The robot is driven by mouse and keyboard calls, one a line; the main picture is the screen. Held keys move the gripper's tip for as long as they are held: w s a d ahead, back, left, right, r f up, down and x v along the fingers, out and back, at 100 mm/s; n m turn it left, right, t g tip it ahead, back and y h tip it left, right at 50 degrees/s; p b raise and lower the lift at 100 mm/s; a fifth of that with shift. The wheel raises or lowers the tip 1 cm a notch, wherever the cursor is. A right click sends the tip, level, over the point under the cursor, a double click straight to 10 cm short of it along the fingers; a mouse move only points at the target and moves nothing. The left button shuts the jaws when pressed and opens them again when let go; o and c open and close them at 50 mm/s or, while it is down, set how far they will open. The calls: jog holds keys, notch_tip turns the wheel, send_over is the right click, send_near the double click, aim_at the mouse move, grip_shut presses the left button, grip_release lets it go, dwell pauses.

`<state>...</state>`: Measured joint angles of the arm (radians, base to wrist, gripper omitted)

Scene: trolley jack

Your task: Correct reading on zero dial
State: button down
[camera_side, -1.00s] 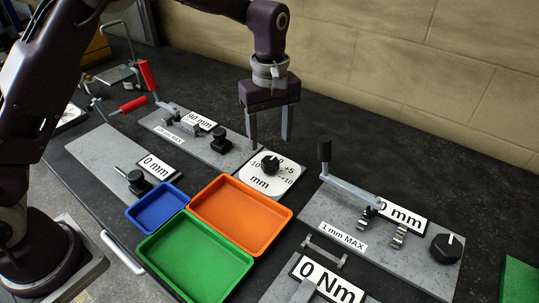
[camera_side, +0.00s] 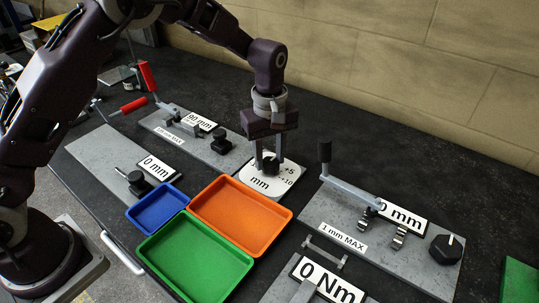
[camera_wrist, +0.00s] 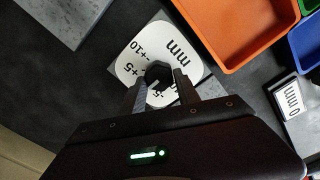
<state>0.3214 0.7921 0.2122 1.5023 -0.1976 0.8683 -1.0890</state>
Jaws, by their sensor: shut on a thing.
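The zero dial is a white plate (camera_side: 273,186) marked in mm, with +5 and +10 readable, on the dark bench behind the orange tray. Its black knob (camera_side: 270,166) stands at the middle. My gripper (camera_side: 268,167) points down over the dial and is shut on the knob, one finger on each side. In the wrist view the plate (camera_wrist: 132,62) lies beyond my fingers, and the knob (camera_wrist: 158,73) sits between the fingertips. A pale pointer line shows on the knob there. My fingers hide part of the scale, so I cannot tell the exact reading.
An orange tray (camera_side: 275,233), a green tray (camera_side: 195,296) and a blue tray (camera_side: 155,227) stand in front. A grey plate with a lever (camera_side: 348,186) and knob (camera_side: 446,248) is at right. Another fixture plate (camera_side: 190,146) lies close behind left.

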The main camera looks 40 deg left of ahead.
jog(key=shift+m, duration=0.3)
jog(key=m, duration=0.3)
jog(key=shift+w+m, duration=0.1)
jog(key=shift+m, duration=0.2)
jog(key=m, duration=0.4)
jog(key=shift+d+m, duration=0.15)
jog(key=shift+m, duration=0.15)
jog(key=m, duration=0.4)
jog(key=shift+d+r+m, duration=0.1)
jog(key=shift+d+m, duration=0.05)
jog(key=shift+m, duration=2.35)
jog(key=c, duration=0.9)
grip_release()
